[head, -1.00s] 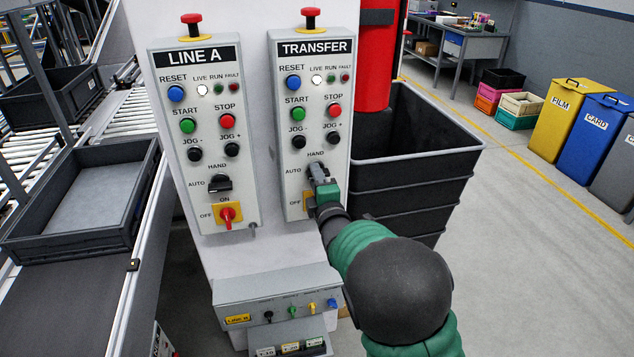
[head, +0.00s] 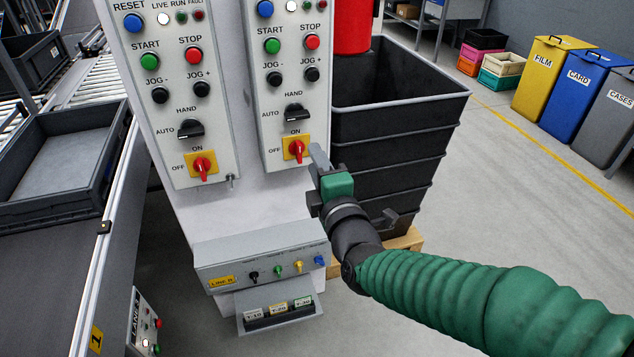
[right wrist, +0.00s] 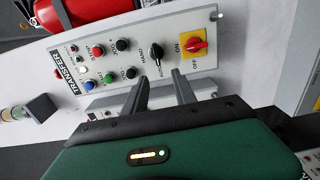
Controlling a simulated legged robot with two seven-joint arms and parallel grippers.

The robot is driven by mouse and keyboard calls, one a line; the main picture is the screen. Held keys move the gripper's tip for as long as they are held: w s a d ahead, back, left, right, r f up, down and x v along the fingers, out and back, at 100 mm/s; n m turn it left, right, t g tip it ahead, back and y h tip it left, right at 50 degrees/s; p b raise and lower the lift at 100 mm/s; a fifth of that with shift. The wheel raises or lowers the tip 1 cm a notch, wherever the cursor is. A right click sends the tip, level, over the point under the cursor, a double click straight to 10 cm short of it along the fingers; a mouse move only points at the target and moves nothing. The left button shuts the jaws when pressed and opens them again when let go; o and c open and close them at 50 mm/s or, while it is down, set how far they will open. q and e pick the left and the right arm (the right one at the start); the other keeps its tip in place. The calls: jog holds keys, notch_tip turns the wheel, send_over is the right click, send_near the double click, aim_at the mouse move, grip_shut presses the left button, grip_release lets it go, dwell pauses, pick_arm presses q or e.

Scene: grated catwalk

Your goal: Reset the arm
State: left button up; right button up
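My right gripper (head: 316,160) is in front of the lower right edge of the TRANSFER panel (head: 248,85), just below its red rotary switch (head: 297,149). In the right wrist view its two fingers (right wrist: 160,78) stand apart with nothing between them. Beyond them show the TRANSFER panel's black selector (right wrist: 156,53) and the red switch on its yellow plate (right wrist: 196,44); the fingertips look clear of both. My right arm reaches in from the lower right. My left gripper is not in view.
The LINE A panel (head: 222,120) is to the left. Below is a sloped LINE B box (head: 262,263) with small coloured knobs. A dark bin (head: 400,130) stands behind my right gripper. A grey tray (head: 60,150) is on the conveyor at left.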

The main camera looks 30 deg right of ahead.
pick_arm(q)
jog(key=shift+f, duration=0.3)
pick_arm(e)
jog(key=shift+s+a+r, duration=0.1)
jog(key=shift+s+a, duration=0.05)
jog(key=shift+s, duration=0.05)
